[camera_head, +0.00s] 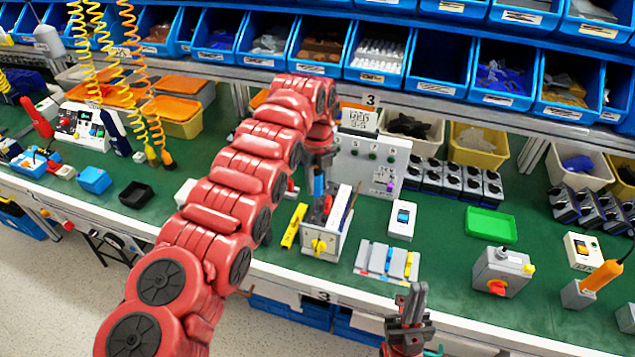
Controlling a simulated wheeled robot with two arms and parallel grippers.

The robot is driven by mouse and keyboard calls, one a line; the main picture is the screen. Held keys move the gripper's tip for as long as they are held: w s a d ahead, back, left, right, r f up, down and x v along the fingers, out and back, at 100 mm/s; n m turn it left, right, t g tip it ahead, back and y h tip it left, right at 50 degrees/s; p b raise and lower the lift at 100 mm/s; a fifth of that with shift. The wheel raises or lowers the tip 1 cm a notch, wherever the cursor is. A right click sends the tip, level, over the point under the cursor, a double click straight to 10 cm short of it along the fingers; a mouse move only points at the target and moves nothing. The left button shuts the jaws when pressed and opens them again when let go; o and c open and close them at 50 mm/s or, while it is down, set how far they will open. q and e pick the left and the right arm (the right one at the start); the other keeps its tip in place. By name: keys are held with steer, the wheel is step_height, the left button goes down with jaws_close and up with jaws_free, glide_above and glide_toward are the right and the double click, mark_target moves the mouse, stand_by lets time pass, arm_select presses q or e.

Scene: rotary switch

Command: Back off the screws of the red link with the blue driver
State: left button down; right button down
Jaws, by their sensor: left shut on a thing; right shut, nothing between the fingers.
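My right gripper (411,298) is shut and empty, low in front of the bench edge, apart from the switch unit.
A rack of blue and yellow bars (386,261) lies right of the switch unit, and a yellow piece (294,226) lies left of it. A grey panel box (370,163) stands behind. A green tray (491,225) and a grey box with a red knob (502,275) stand farther right.

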arm_select(q)
steer(key=shift+f, duration=0.4)
stand_by(0.6)
steer(key=shift+f+n+b, duration=0.15)
steer(key=shift+n+b, duration=0.55)
steer(key=shift+n, duration=0.2)
steer(key=shift+n+b, duration=0.35)
steer(key=shift+n, duration=0.85)
steer(key=shift+r+n, duration=0.2)
steer(key=shift+n, duration=0.1)
steer(key=shift+f, duration=0.15)
steer(key=shift+d+f+n+b, duration=0.1)
steer(key=shift+n+b, duration=0.3)
steer(key=shift+n, duration=1.9)
